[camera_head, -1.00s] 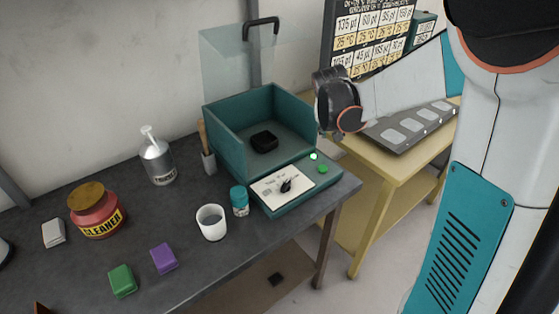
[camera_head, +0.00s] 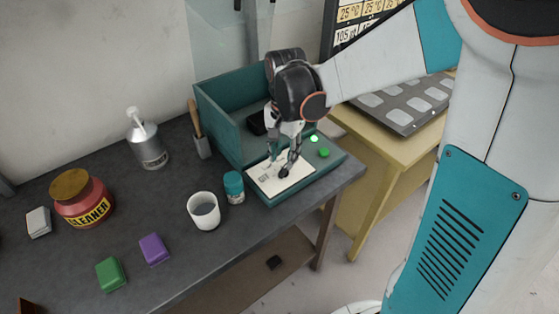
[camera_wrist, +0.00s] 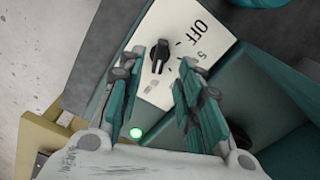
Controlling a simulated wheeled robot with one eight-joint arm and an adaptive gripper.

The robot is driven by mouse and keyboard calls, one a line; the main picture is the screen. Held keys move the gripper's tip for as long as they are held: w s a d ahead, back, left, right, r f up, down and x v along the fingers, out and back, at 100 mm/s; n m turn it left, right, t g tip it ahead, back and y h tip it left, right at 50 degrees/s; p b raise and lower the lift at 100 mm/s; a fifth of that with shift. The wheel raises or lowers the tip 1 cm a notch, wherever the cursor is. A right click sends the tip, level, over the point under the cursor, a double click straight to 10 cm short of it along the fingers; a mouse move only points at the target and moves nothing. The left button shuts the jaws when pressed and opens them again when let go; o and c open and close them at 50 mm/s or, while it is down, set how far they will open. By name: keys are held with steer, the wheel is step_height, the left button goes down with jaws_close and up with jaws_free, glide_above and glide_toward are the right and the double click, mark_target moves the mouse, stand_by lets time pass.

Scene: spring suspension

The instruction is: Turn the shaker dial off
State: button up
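The black dial (camera_head: 284,173) sits on a white panel (camera_head: 270,183) at the front of the teal shaker (camera_head: 215,105). The dial (camera_wrist: 160,56) also shows in the wrist view, its long grip lying roughly up and down in the picture. "OFF" is printed on the panel (camera_wrist: 185,22) up and right of it. I cannot tell which mark the dial points to. My gripper (camera_head: 286,164) is over the panel, fingers pointing down. In the wrist view my gripper (camera_wrist: 163,58) is open, its fingers on either side of the dial with gaps.
A green light (camera_head: 314,139) glows beside a green button (camera_head: 324,153) on the shaker. A teal-capped bottle (camera_head: 234,188) and white cup (camera_head: 203,211) stand left of the panel. A yellow table (camera_head: 385,155) stands at right.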

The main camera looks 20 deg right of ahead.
mark_target(284, 169)
step_height(284, 169, down, 5)
steer(key=shift+r+b, duration=0.1)
steer(key=shift+b, duration=0.6)
jaws_close()
